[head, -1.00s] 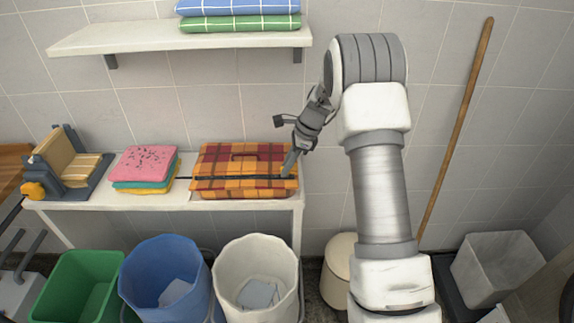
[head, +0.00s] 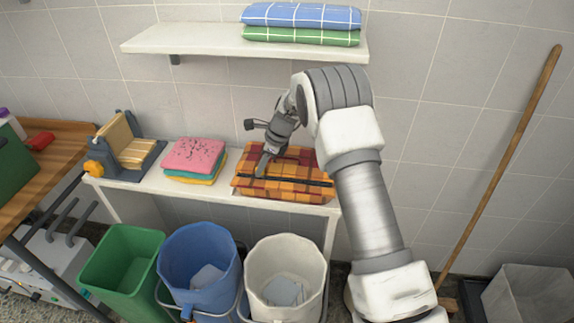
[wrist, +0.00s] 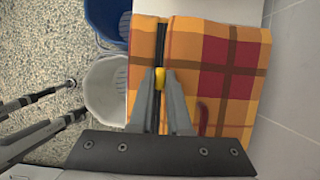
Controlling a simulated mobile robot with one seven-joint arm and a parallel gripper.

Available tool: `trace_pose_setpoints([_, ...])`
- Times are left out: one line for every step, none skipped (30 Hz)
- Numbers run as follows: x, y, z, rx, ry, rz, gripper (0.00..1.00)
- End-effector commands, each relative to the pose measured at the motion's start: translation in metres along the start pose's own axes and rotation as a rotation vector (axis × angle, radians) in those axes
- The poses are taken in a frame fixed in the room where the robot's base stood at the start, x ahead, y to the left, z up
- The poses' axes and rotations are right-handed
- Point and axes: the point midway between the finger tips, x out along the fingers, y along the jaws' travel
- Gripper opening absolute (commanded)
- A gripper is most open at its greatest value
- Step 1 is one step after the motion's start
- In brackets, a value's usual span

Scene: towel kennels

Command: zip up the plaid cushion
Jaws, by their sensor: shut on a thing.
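The plaid cushion (head: 300,168), orange, yellow and dark red, lies flat at the right end of the white bench. A black zip (head: 310,181) runs along its front side. My gripper (head: 262,165) points down at the left part of the cushion, over the zip. In the wrist view the cushion (wrist: 215,70) fills the middle, and the dark zip (wrist: 160,42) runs on ahead of the fingers. My gripper (wrist: 160,82) is shut on the small yellow zip pull (wrist: 159,76). The fingers partly hide the pull and the zip beside it.
Folded pink, yellow and teal cloths (head: 194,160) lie left of the cushion, beside a wooden-and-grey device (head: 125,150). Green (head: 120,265), blue (head: 200,265) and white (head: 287,270) bins stand below the bench front. A wall shelf (head: 200,42) with folded towels hangs above.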

Motion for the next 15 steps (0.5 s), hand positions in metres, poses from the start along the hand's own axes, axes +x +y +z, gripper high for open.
trace_pose_setpoints([0.003, 0.0, 0.011, -0.003, 0.0, 0.0, 0.0])
trace_pose_setpoints([0.005, 0.0, 0.016, -0.004, 0.0, 0.0, 0.0])
trace_pose_setpoints([0.007, 0.0, 0.021, -0.002, 0.0, 0.0, 0.0])
trace_pose_setpoints([0.009, 0.0, 0.024, -0.002, 0.0, 0.0, 0.0])
trace_pose_setpoints([0.01, 0.0, 0.028, -0.002, 0.0, -0.001, 0.0])
trace_pose_setpoints([0.012, 0.0, 0.032, -0.002, 0.0, -0.001, 0.0])
trace_pose_setpoints([0.013, 0.0, 0.034, -0.001, 0.0, -0.001, 0.0])
trace_pose_setpoints([0.014, 0.0, 0.035, -0.001, 0.0, -0.001, 0.0])
trace_pose_setpoints([0.015, -0.001, 0.037, 0.0, 0.0, -0.001, 0.0])
trace_pose_setpoints([0.015, -0.001, 0.038, 0.0, 0.0, -0.001, 0.0])
trace_pose_setpoints([0.016, -0.001, 0.039, 0.0, 0.0, -0.001, 0.0])
trace_pose_setpoints([0.016, -0.001, 0.04, 0.0, 0.0, -0.001, 0.0])
trace_pose_setpoints([0.016, -0.001, 0.04, 0.0, 0.0, -0.001, 0.0])
trace_pose_setpoints([0.016, -0.001, 0.04, 0.001, 0.0, -0.001, 0.0])
trace_pose_setpoints([0.016, -0.001, 0.04, 0.001, 0.0, -0.001, 0.0])
